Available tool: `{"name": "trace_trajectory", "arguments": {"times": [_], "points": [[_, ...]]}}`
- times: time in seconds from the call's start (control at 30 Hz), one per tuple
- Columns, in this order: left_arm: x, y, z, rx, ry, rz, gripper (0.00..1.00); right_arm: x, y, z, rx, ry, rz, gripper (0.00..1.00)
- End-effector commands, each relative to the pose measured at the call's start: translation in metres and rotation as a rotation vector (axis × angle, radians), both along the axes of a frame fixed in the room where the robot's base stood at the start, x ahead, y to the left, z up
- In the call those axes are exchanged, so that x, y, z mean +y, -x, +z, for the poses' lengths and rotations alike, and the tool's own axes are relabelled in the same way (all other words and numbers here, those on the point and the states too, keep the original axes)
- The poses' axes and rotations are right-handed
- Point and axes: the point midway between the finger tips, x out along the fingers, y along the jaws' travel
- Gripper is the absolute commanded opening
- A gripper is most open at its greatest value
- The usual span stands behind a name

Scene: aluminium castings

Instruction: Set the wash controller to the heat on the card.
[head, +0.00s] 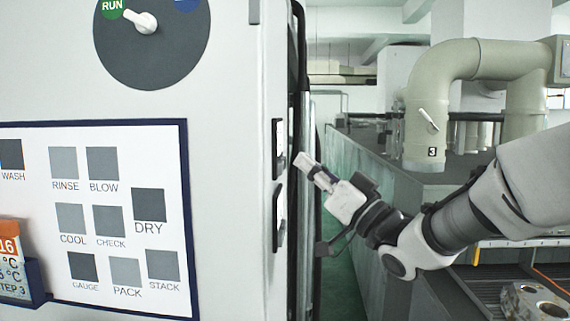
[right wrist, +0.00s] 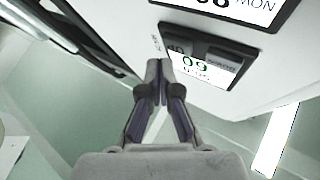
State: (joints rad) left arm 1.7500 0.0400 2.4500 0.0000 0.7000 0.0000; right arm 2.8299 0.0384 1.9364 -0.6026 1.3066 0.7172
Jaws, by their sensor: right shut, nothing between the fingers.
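The card (head: 12,262) stands in a blue holder at the lower left of the head view; its left part is cut off, and "16", "°C" and "STEP 3" show. A small controller (right wrist: 207,62) with dark buttons and a display reading "09" in green is on the cabinet's side in the right wrist view; its side label is too small to read, so I cannot tell if it is the wash controller. My right gripper (head: 302,160) is shut and empty, its fingertips (right wrist: 158,65) just beside that controller; contact is unclear. My left gripper is out of view.
Two dark-framed units sit on the cabinet's side, an upper one (head: 279,148) and a lower one (head: 279,217). Another display (right wrist: 240,8) shows "MON". A RUN dial (head: 145,25) and a board of step squares (head: 120,190) face front. A grey tank (head: 375,170) stands right of the aisle.

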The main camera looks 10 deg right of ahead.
Motion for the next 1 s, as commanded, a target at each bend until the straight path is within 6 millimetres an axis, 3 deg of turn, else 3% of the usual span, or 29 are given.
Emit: {"name": "trace_trajectory", "arguments": {"times": [0.47, 1.0], "points": [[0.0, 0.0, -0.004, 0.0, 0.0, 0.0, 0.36, -0.044, 0.013, 0.0, 0.0, -0.002, -0.001, 0.0], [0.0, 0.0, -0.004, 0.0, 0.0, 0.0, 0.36, -0.045, 0.013, 0.0, 0.0, -0.001, 0.0, 0.0]]}}
